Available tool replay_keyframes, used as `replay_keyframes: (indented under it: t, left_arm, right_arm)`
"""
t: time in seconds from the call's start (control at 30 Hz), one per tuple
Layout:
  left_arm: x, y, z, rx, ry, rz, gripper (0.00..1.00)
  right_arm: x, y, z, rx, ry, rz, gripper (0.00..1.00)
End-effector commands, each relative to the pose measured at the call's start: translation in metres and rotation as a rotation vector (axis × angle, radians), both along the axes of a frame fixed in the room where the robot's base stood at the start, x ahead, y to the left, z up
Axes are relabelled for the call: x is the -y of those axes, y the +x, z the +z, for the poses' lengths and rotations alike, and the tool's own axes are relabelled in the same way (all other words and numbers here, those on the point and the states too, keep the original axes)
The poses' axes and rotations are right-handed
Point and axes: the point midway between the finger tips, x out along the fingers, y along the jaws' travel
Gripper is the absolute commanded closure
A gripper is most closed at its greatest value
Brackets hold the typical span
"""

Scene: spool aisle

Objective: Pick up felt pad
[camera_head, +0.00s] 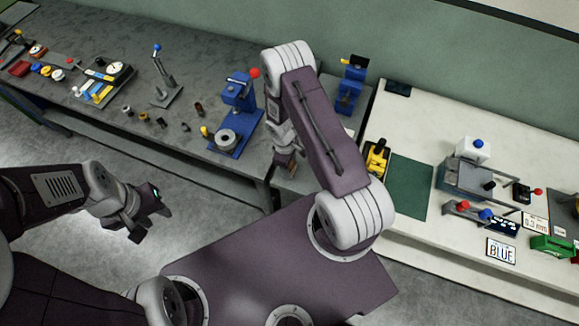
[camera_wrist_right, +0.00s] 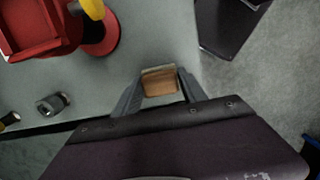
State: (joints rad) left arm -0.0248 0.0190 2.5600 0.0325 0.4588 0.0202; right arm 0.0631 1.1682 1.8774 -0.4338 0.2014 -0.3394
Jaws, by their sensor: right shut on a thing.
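The felt pad (camera_wrist_right: 159,82) shows in the right wrist view as a small tan-brown block with a paler upper edge. It sits between the two fingers of my right gripper (camera_wrist_right: 157,93), which is shut on it. In the head view my right gripper (camera_head: 286,162) hangs near the front edge of the grey bench, partly hidden by my arm. A small brown patch shows near its fingers there. My left gripper (camera_head: 156,226) is over the floor in front of the bench, with its fingers apart and nothing between them.
The grey bench (camera_head: 203,50) holds a blue press (camera_head: 239,92), a lever stand (camera_head: 166,92) and several small parts. The green mat's middle is clear.

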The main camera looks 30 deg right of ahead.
Motion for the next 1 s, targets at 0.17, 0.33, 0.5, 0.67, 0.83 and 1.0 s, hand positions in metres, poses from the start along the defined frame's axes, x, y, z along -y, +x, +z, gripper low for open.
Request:
replay_keyframes:
  t: [0.17, 0.33, 0.5, 0.67, 0.83, 1.0]
  left_arm:
    - [0.000, 0.000, -0.005, 0.000, 0.000, 0.000, 0.64]
    - [0.000, 0.000, -0.019, 0.000, 0.000, 0.000, 0.64]
    - [0.000, 0.000, -0.033, 0.000, 0.000, 0.000, 0.64]
    - [0.000, 0.000, -0.037, 0.000, 0.000, 0.000, 0.64]
    - [0.000, 0.000, -0.038, 0.000, 0.000, 0.000, 0.64]
    - [0.000, 0.000, -0.037, 0.000, 0.000, 0.000, 0.64]
  right_arm:
    - [0.000, 0.002, 0.027, 0.006, -0.001, -0.001, 0.91]
    - [-0.011, -0.028, 0.050, 0.001, 0.000, 0.004, 0.91]
    - [-0.025, -0.066, 0.074, 0.003, 0.000, 0.004, 0.91]
    - [-0.036, -0.094, 0.095, 0.002, 0.001, 0.003, 0.91]
    - [-0.040, -0.108, 0.104, 0.001, 0.001, 0.001, 0.91]
    - [-0.041, -0.110, 0.106, 0.000, 0.000, 0.000, 0.91]
